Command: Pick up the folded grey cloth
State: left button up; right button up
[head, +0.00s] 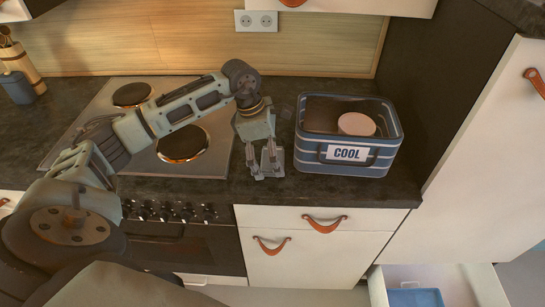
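I cannot make out a folded grey cloth in the head view. My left gripper (266,174) points down, low over the dark countertop (215,186) near its front edge, just left of the blue-striped cool box. Its fingers are small and grey here, and I cannot tell whether they are apart or closed on something. The counter directly behind the gripper and arm is hidden. My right gripper is not in view.
The open cool box (349,155) holds a round pinkish item (356,124). A hob (184,145) lies under my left arm. A canister (17,88) stands at the far left. At lower right, an open drawer (470,283) holds something blue (416,297).

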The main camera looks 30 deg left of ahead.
pick_arm(q)
jog(key=c, duration=1.2)
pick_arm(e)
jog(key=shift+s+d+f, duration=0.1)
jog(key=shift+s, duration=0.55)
